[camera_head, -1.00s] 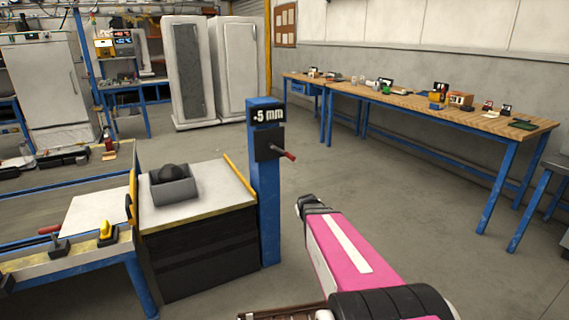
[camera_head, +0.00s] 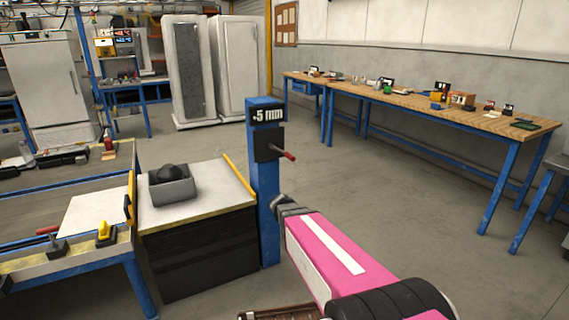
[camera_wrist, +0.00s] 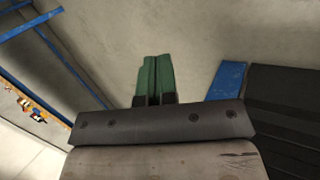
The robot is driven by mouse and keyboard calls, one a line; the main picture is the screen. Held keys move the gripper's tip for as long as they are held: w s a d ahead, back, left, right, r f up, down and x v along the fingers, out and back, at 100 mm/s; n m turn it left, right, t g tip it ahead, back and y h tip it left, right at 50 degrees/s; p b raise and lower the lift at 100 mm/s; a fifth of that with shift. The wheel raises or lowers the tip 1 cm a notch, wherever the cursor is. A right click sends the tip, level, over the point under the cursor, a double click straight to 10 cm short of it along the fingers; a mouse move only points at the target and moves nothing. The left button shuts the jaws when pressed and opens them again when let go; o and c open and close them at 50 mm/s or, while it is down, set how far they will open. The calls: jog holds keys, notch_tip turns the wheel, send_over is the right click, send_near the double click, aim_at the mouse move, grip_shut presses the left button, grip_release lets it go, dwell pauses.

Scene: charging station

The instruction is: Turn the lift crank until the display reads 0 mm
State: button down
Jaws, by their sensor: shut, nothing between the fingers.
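The blue lift post (camera_head: 268,215) stands at the right end of the low lift table. Its display (camera_head: 267,114) reads 5 mm with a small mark in front that looks like a minus sign. Below it is a black crank box with the lift crank (camera_head: 287,154), whose red handle points right and slightly down. My gripper (camera_head: 277,203) is low, close to the post's right side and below the crank, apart from the handle. In the wrist view its green fingers (camera_wrist: 156,78) are together and empty. The post (camera_wrist: 226,80) also shows there; the crank does not.
The lift table (camera_head: 200,210) has a white top bearing a grey bin (camera_head: 173,187) with a dark round thing. A workbench with yellow and red-handled tools (camera_head: 105,235) stands left. A long wooden bench (camera_head: 420,105) runs along the right. The floor between is clear.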

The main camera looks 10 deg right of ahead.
jog(key=w+r+h, duration=0.2)
jog(key=w+h, duration=0.2)
jog(key=w, duration=0.4)
jog(key=n+t+h, duration=0.2)
jog(key=t+h, duration=0.5)
jog(key=h, duration=0.4)
send_near(281, 152)
jog(key=s+a+f, duration=0.3)
jog(key=s+f, duration=0.2)
jog(key=x, duration=1.4)
jog(key=shift+d+r, duration=0.1)
jog(key=shift+d, duration=0.15)
jog(key=shift+w+d+r, duration=0.15)
jog(key=shift+d+r, duration=0.1)
jog(key=shift+d, duration=0.25)
